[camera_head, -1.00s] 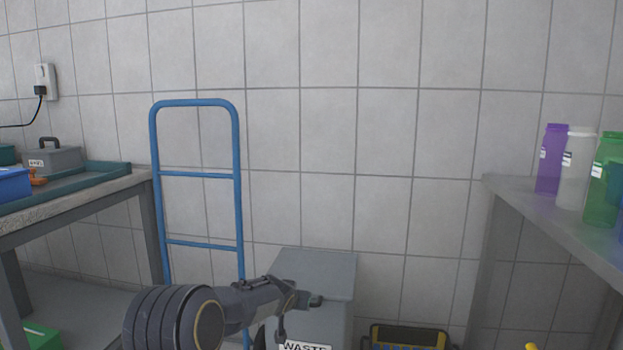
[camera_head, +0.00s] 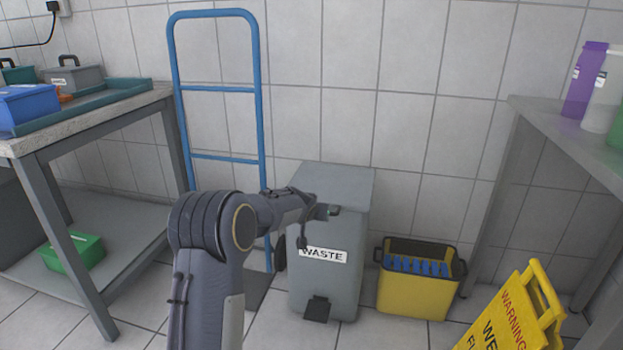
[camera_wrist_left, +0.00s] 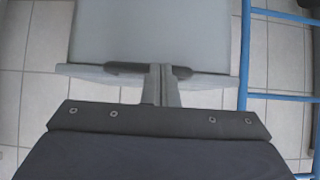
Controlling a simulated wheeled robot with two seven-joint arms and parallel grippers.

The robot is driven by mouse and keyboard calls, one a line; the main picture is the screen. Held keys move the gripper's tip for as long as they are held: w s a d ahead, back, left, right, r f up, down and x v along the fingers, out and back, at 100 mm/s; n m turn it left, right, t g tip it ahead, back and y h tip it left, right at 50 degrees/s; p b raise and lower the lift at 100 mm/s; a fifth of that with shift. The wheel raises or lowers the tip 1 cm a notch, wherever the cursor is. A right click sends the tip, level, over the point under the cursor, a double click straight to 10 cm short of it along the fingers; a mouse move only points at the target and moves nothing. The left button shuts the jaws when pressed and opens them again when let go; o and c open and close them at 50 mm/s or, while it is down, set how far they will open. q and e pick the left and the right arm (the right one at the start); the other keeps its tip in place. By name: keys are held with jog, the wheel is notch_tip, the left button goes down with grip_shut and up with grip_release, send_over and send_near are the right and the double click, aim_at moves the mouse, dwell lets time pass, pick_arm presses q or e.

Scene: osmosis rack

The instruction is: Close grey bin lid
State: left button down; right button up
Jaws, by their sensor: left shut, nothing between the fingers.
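The grey bin (camera_head: 335,275) stands on the floor against the tiled wall, with a WASTE label and a black pedal on its front. Its lid (camera_head: 340,183) lies flat across the top and looks closed. My left gripper (camera_head: 332,211) is shut and empty near the lid's front edge; I cannot tell whether it touches. In the left wrist view the shut fingers (camera_wrist_left: 161,84) overlap the edge of the grey bin top (camera_wrist_left: 155,35). My arm hides part of the bin's left front. My right gripper is not in view.
A blue hand truck (camera_head: 217,88) stands left of the bin. A yellow bucket (camera_head: 417,295) is close on its right, and a yellow warning sign (camera_head: 515,315) is nearer at the right. Tables flank both sides: left (camera_head: 90,120), right (camera_head: 570,140).

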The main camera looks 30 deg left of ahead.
pick_arm(q)
notch_tip(320, 180, up, 5)
jog(key=p, duration=0.3)
jog(key=s+d+r+n+g+h, duration=0.1)
jog(key=s+d, duration=0.2)
jog(key=s, duration=1)
jog(key=s+d+r+n+g+h, duration=0.15)
jog(key=s+d, duration=0.25)
jog(key=s, duration=0.8)
jog(key=s+d+f+m+g+h, duration=0.1)
jog(key=s+d, duration=0.3)
jog(key=s, duration=0.3)
jog(key=s+d+m+h, duration=0.1)
jog(key=s+d+h, duration=0.1)
jog(key=s+d, duration=0.35)
jog(key=s+d+f+m+g+h, duration=0.1)
jog(key=s+d+m, duration=0.1)
jog(key=s, duration=0.7)
notch_tip(320, 180, up, 35)
jog(key=p, duration=3.4)
jog(key=shift+d, duration=0.15)
